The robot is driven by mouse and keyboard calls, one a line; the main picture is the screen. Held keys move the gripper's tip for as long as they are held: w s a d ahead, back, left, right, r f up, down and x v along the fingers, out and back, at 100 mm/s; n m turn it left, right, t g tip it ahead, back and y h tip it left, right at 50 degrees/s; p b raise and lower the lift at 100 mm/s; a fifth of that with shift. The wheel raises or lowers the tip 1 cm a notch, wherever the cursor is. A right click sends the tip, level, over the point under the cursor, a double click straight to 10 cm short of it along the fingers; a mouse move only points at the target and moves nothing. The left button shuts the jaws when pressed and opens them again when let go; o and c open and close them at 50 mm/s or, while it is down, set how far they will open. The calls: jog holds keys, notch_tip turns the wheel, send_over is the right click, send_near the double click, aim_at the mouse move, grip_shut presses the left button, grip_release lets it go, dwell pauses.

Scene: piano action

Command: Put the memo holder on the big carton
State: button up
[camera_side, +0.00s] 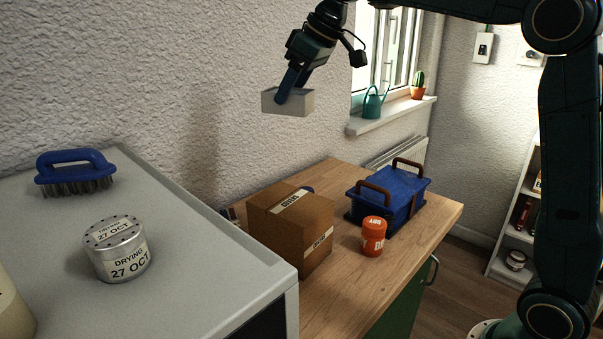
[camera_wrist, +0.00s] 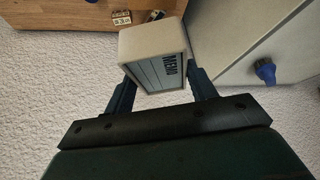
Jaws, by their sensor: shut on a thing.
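The memo holder (camera_side: 288,102) is a pale box held in the air above the worktop, near the textured wall. In the wrist view the memo holder (camera_wrist: 153,55) shows a dark "MEMO" label on one face. My gripper (camera_side: 283,96) is shut on it; in the wrist view both fingers of my gripper (camera_wrist: 161,85) press its sides. The big carton (camera_side: 290,228) is a brown taped box on the wooden worktop, below the memo holder. There is clear air between them. In the wrist view I cannot make out the carton for certain.
A blue toolbox (camera_side: 388,199) with brown handles and an orange canister (camera_side: 373,236) stand right of the carton. The grey cabinet top (camera_side: 190,250) at left is higher and bears a blue brush (camera_side: 75,172) and a round tin (camera_side: 117,249).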

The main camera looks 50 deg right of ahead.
jog(key=shift+s+a+r, duration=0.2)
jog(key=shift+s+a, duration=0.3)
jog(key=shift+a, duration=0.1)
jog(key=shift+f, duration=0.15)
send_near(282, 199)
jog(key=shift+w+a+r, duration=0.2)
jog(key=shift+w+r, duration=0.05)
jog(key=shift+w, duration=0.25)
jog(key=shift+w+a+r, duration=0.2)
jog(key=shift+w, duration=0.35)
jog(key=shift+f, duration=2.1)
jog(key=shift+f, duration=0.15)
jog(key=o, duration=1.1)
jog(key=shift+c, duration=0.2)
